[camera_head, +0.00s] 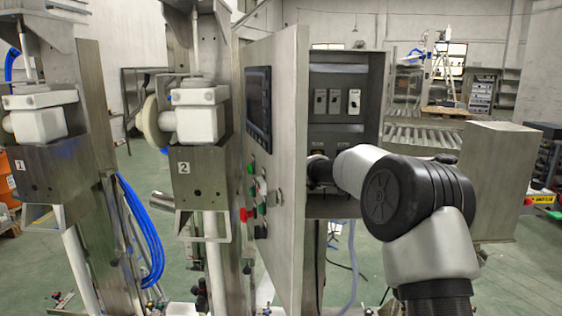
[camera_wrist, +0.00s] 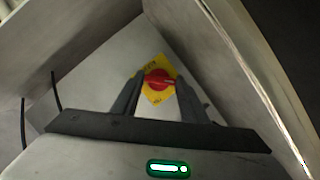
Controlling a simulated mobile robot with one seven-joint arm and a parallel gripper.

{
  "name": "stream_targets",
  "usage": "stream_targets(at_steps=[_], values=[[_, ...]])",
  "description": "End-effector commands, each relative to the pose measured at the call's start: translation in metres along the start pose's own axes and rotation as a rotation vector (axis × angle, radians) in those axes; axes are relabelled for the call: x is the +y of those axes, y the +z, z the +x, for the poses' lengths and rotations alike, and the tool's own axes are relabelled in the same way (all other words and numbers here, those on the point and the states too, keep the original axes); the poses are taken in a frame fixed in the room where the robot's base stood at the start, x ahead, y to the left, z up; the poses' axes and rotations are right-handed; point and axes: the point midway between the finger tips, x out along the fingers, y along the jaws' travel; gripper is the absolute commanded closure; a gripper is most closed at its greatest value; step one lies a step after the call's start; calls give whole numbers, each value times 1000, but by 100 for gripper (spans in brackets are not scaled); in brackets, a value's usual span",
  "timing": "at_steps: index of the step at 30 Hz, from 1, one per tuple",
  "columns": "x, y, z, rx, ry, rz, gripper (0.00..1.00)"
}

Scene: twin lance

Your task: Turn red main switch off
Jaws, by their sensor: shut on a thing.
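The red main switch (camera_wrist: 158,79) is a round red knob on a yellow plate (camera_wrist: 152,64), seen in the wrist view on a pale grey surface between metal walls. My gripper (camera_wrist: 157,84) has one dark finger on each side of the red knob and is shut on it. The lettering on the plate is too small to read, so the switch's position is not clear. In the head view my arm reaches into the open metal control cabinet (camera_head: 347,85). There the fingers and the red knob are hidden.
The open cabinet door (camera_head: 284,130), with a dark screen (camera_head: 258,106) and buttons, stands just left of my arm. Several small breakers (camera_head: 337,102) sit inside above my wrist. A metal box (camera_head: 500,180) is to the right. Filling machines with white blocks (camera_head: 199,118) stand left.

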Motion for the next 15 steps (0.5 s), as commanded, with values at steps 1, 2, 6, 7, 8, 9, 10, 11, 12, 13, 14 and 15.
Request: stream_targets(at_steps=[1,2,6,7,8,9,10,11,12,13,14,15], values=[[-1,1,0,-2,4,-10,83],[-1,1,0,-2,6,-15,83],[-1,2,0,-3,11,-28,83],[0,2,0,-3,12,-29,83],[0,2,0,-3,12,-30,82],[0,2,0,-3,12,-31,82],[0,2,0,-3,12,-31,82],[0,2,0,-3,12,-31,82],[0,2,0,-3,12,-31,82],[0,2,0,-3,12,-31,82],[0,2,0,-3,12,-31,82],[0,2,0,-3,12,-31,82]])
